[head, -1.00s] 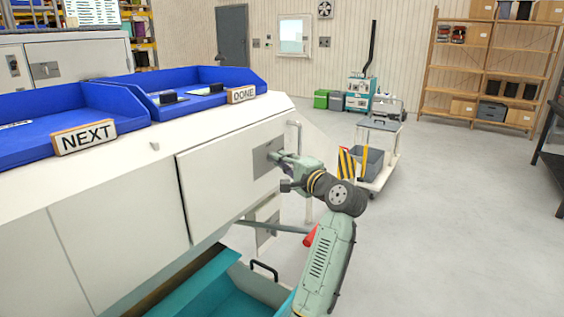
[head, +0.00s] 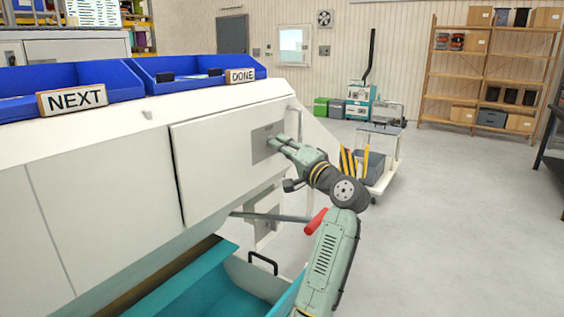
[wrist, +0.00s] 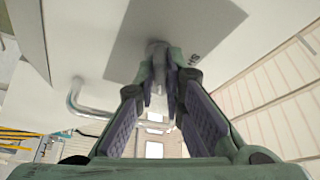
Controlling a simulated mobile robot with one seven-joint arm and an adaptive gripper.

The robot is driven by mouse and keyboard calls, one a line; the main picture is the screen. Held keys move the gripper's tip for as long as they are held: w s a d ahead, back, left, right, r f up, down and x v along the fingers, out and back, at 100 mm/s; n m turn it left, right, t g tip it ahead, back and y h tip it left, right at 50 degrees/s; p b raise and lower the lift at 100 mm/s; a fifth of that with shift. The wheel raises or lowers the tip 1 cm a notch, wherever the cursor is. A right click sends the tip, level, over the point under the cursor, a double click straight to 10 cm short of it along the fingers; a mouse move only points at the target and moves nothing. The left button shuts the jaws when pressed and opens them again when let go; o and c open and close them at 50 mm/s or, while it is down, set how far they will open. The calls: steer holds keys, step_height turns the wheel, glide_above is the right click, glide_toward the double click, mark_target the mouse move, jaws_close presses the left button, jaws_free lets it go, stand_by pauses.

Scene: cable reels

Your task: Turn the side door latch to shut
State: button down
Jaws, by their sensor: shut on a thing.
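The side door (head: 215,155) is a white panel on the machine's side, with a thin dark gap along its left edge. A grey latch plate (head: 262,143) sits near its right edge. In the wrist view the plate (wrist: 120,45) fills the upper middle, and the metal latch (wrist: 157,52) stands out from it, partly hidden by my fingers. My gripper (head: 278,143) reaches the plate from the right. In the wrist view my gripper (wrist: 160,75) has its fingertips closed around the latch. Lettering beside the latch is only partly readable.
Blue trays (head: 200,80) with NEXT and DONE signs stand on top of the machine. A teal bin (head: 225,290) is below the door. A bent metal handle (wrist: 85,105) is near the latch. A cart (head: 375,160) stands to the right, with open floor around it.

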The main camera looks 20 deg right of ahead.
steer(key=shift+w+d+f+n+g+y+b, duration=0.1)
steer(key=shift+n+g+y+b, duration=0.1)
steer(key=shift+n+y+b, duration=2)
steer(key=shift+w+d+f+n+g+y+b, duration=0.15)
steer(key=shift+n+y+b, duration=0.25)
steer(key=shift+n+b, duration=2)
steer(key=shift+d+n+g+y+b, duration=0.2)
steer(key=shift+n+y+b, duration=0.85)
steer(key=shift+n, duration=2.75)
steer(key=shift+a+p, duration=0.15)
steer(key=shift+p, duration=0.15)
steer(key=c, duration=1.7)
jaws_free()
steer(key=shift+y, duration=0.25)
steer(key=v, duration=1.2)
steer(key=shift+r, duration=0.1)
